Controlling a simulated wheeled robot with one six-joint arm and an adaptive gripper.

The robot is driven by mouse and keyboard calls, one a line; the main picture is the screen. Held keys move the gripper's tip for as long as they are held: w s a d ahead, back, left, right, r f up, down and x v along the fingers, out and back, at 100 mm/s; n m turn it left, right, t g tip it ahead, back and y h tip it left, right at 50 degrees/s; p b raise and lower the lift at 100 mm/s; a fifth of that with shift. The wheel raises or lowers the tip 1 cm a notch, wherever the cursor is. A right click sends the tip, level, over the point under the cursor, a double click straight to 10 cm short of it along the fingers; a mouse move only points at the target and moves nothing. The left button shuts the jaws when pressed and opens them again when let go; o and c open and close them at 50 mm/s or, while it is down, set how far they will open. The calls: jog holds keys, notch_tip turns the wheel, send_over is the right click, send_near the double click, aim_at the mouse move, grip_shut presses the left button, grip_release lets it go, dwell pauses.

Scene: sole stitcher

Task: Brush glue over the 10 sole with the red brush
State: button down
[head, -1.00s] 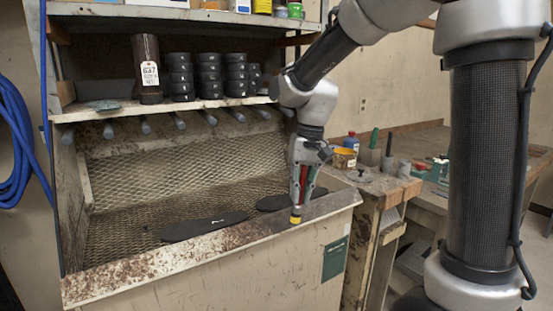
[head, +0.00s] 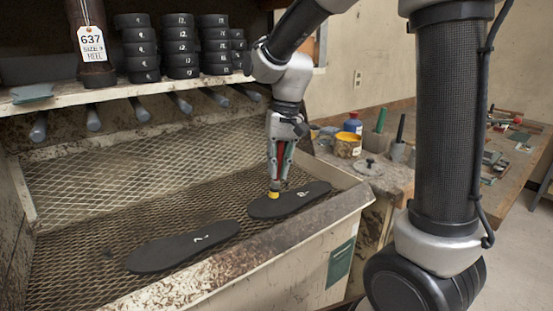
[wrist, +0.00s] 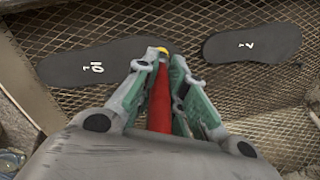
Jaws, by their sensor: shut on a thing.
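The black 10 sole (head: 293,201) lies on the mesh floor of the booth, at the right near the front ledge. Its white "10" reads clearly in the wrist view (wrist: 95,68). My gripper (head: 277,180) points down, shut on the red brush (head: 281,160). The brush's yellow tip is at the sole's left end in the head view; I cannot tell if it touches. The red handle also shows between the fingers in the wrist view (wrist: 159,100).
The booth's stained front ledge (head: 240,260) rises in front of the soles. A yellow-labelled pot (head: 348,144) and other containers stand on the bench at right.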

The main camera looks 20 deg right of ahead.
jog(key=f, duration=0.3)
jog(key=shift+w+a+f, duration=0.2)
jog(key=shift+w+a, duration=0.1)
jog(key=w+a, duration=0.4)
jog(key=shift+w+a+f, duration=0.15)
jog(key=shift+a, duration=0.25)
